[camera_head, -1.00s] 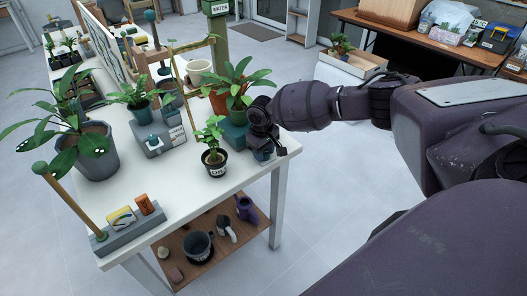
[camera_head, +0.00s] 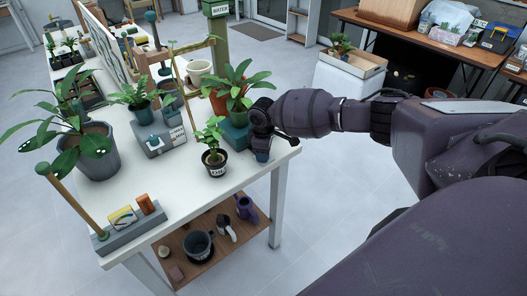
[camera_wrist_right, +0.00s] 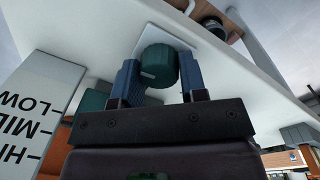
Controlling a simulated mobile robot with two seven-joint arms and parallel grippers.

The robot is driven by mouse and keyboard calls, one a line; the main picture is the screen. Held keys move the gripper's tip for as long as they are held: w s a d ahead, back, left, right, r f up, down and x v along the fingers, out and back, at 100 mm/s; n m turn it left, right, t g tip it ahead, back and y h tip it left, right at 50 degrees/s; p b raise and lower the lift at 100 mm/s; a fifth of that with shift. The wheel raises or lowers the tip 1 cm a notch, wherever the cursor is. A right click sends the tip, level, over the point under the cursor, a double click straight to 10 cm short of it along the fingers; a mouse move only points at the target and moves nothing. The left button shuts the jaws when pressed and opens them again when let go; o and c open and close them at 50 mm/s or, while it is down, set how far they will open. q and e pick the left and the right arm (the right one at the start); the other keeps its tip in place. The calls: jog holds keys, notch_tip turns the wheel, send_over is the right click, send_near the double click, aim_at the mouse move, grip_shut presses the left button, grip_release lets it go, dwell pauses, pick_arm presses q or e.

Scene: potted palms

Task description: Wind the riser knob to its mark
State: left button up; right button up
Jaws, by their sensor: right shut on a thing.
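The riser knob (camera_wrist_right: 157,63) is a dark teal round knob with a small pale mark, in front of a white plate in the right wrist view. My right gripper (camera_wrist_right: 160,78) is shut on it, one blue finger on each side. A pale panel (camera_wrist_right: 38,105) with HI, MID and LOW and short tick lines stands left of the gripper. The knob is hidden there. My left gripper is not in view.
A small dark pot (camera_head: 215,162) with a plant and a label stands just left of the riser. The white table's (camera_head: 190,185) front middle is clear. A wooden shelf (camera_head: 205,262) below holds pots and tools.

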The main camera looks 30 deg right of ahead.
jog(key=n, duration=0.5)
jog(key=shift+n, duration=0.3)
jog(key=n+b, duration=0.1)
jog(key=n, duration=0.2)
jog(key=shift+f+n, duration=0.1)
jog(key=shift+n, duration=0.2)
jog(key=n, duration=0.2)
jog(key=shift+n+y, duration=0.3)
jog(key=n+b, duration=0.1)
jog(key=n, duration=0.2)
jog(key=shift+n+b, duration=0.3)
jog(key=shift+n, duration=0.7)
